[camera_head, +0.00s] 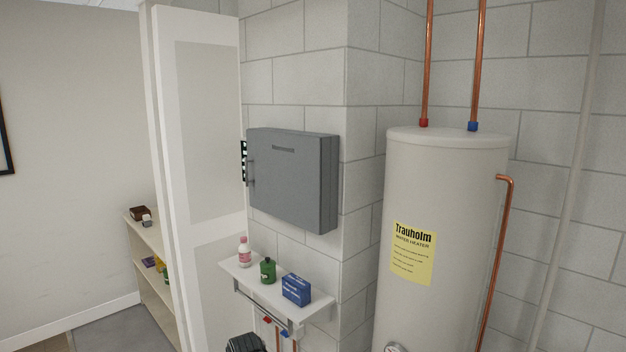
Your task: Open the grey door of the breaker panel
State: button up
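The grey breaker panel (328,185) is mounted on the pale block wall, left of the water heater. Its grey door (292,185) looks shut, flat against the box. A slim upright handle (251,173) is at the door's left edge, and a dark slot-like mark is near its top. A narrow dark strip with pale green marks shows just left of the door; I cannot tell what it is. My gripper is not clearly visible in this view.
Below the panel, a white shelf (262,292) holds a pink bottle (244,252), a green canister (268,270) and a blue box (296,290). A white door (205,130) stands close on the left. The water heater (440,190) is at the right. A black object (246,343) shows at the bottom edge.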

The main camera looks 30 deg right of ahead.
aim_at(283, 181)
jog(key=z, duration=0.9)
jog(key=k, duration=1.1)
jog(key=z, duration=0.1)
jog(key=i, duration=1.75)
jog(key=u, duration=1.55)
jog(key=i, duration=1.25)
jog(key=u, duration=1.2)
jog(key=i, duration=0.55)
jog(key=z, duration=0.35)
jog(key=k, duration=0.3)
jog(key=u, duration=0.6)
jog(key=i, duration=0.1)
jog(key=z, duration=0.3)
